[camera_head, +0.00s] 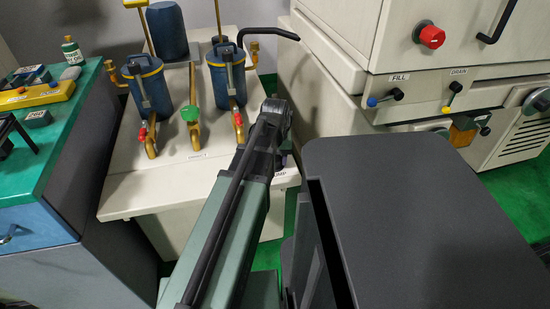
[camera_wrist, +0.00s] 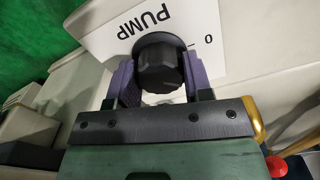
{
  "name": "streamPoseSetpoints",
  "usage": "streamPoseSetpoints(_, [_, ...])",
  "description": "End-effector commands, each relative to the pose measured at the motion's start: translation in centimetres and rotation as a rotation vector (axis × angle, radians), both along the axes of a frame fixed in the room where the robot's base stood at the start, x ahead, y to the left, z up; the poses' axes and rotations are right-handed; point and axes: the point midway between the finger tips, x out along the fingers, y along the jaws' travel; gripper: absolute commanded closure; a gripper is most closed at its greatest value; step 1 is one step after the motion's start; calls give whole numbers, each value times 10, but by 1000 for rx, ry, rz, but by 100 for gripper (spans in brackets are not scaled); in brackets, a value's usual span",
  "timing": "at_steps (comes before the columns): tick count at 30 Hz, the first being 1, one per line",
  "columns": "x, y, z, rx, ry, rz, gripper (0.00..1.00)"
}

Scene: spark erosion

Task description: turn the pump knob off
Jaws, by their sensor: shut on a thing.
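The black pump knob (camera_wrist: 158,62) sits on a round dark base on a white plate (camera_wrist: 105,42) lettered PUMP, which reads upside down in the wrist view. A 0 and a short stroke are marked on the plate to the right of the knob. My gripper (camera_wrist: 157,80) has its two purple fingers on either side of the knob and is shut on it. Which mark the knob points to cannot be told. In the head view my arm hides the knob and most of the gripper; only part of the pump label (camera_head: 280,175) shows on the cabinet's front.
Two blue filter canisters (camera_head: 150,90) with pipes and red and green valve handles stand on the white cabinet (camera_head: 130,190). A machine with a red knob (camera_head: 431,37) and FILL and DRAIN levers stands at right. A green-topped bench (camera_head: 75,110) is at left.

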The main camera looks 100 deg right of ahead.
Motion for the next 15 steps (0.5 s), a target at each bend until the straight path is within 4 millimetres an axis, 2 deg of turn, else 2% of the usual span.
streamPoseSetpoints(15, [0, 0, 0, 0, 0, 474, 77])
